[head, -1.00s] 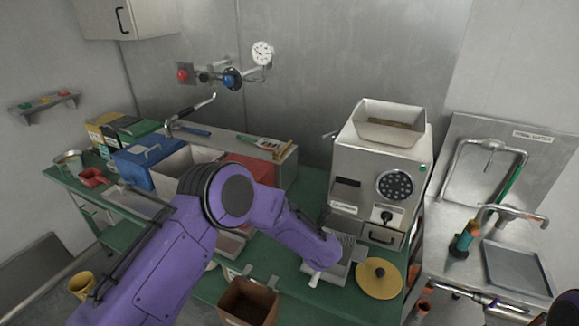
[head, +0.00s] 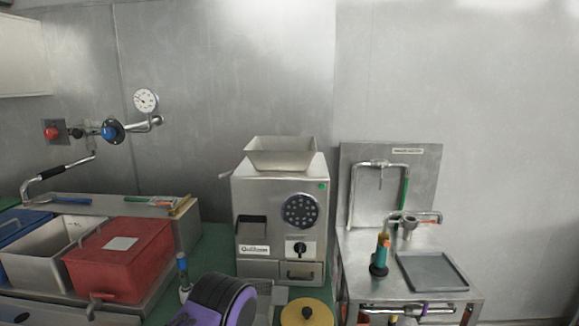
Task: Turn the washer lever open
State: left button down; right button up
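The washer station (head: 437,275) is a steel counter at the right with an upright back panel (head: 425,175). A bent metal pipe (head: 352,195) with a green section stands before the panel. A short metal tap-like fitting (head: 409,228) with a side arm ending in an orange-marked tip (head: 430,217) stands on the counter; it looks like the washer lever, but I cannot tell for sure. The arm points right, roughly level. Nothing touches it. Neither gripper is in view.
The grinder (head: 280,215) stands left of the washer. A grey tray (head: 432,271) and a teal-and-orange tool (head: 381,254) are on the washer counter. A yellow lid (head: 306,312) is at the bottom centre, a red box (head: 118,260) at the left. Space above the washer is clear.

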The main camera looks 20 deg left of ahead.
aim_at(229, 172)
jog(key=z, duration=1.65)
jog(key=k, duration=1.25)
jog(key=u, duration=1.4)
